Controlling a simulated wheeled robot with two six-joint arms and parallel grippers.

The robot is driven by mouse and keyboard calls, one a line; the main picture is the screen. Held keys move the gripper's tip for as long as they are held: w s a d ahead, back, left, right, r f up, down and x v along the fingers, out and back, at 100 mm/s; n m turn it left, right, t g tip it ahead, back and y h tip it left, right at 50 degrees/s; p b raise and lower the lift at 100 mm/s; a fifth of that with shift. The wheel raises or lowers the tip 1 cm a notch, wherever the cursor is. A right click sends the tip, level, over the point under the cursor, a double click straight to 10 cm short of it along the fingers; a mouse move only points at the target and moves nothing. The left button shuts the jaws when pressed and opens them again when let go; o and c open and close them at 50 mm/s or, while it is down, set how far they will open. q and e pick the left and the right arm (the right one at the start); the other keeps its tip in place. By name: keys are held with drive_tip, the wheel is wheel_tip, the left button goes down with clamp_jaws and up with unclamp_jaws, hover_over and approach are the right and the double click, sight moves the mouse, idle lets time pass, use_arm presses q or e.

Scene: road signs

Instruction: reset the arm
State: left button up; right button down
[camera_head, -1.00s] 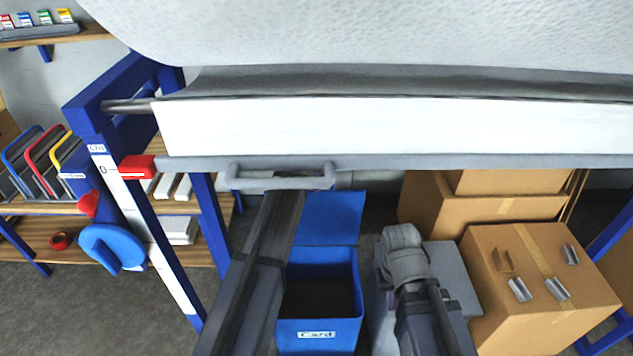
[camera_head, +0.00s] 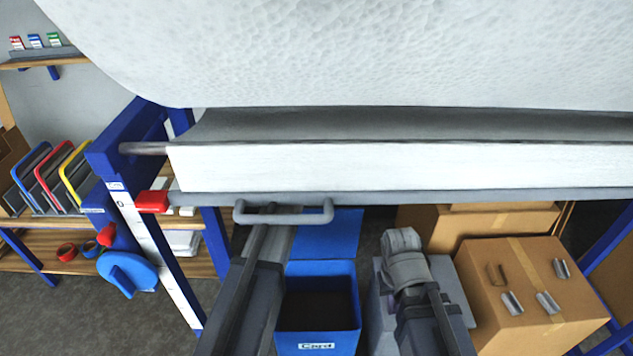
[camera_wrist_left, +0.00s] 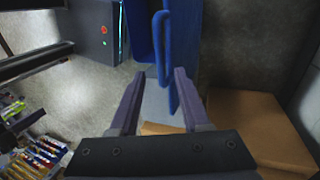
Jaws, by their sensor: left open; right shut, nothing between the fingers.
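My left arm (camera_head: 243,290) reaches forward beneath a grey handle (camera_head: 285,217) on the bar of a large white roll. Its gripper is hidden in the head view. In the left wrist view my left gripper (camera_wrist_left: 159,76) is open, with its fingers apart. A blue bar (camera_wrist_left: 163,50) shows between and beyond the fingers; I cannot tell whether it is within their reach. My right gripper (camera_head: 401,242) is low over a grey box, right of the blue bin, shut and empty. It points away from me; its fingertips are hard to make out.
The white roll (camera_head: 370,55) and its white sheet (camera_head: 400,168) span the top. A blue bin (camera_head: 318,343) marked Card stands between my arms. Cardboard boxes (camera_head: 520,265) are at the right.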

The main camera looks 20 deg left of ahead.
idle(0.3)
use_arm(q)
drive_tip(key=s+d+n+t, duration=0.1)
drive_tip(key=s+d+n, duration=0.2)
drive_tip(key=s, duration=0.9)
drive_tip(key=s+d+n+t+y, duration=0.1)
drive_tip(key=s+d+n, duration=0.3)
drive_tip(key=s+d, duration=0.4)
drive_tip(key=s+d+f+n+t+y, duration=0.1)
drive_tip(key=s+d+n, duration=0.2)
drive_tip(key=s, duration=1.5)
drive_tip(key=d, duration=0.3)
drive_tip(key=shift+s+n, duration=0.25)
drive_tip(key=shift+n, duration=0.15)
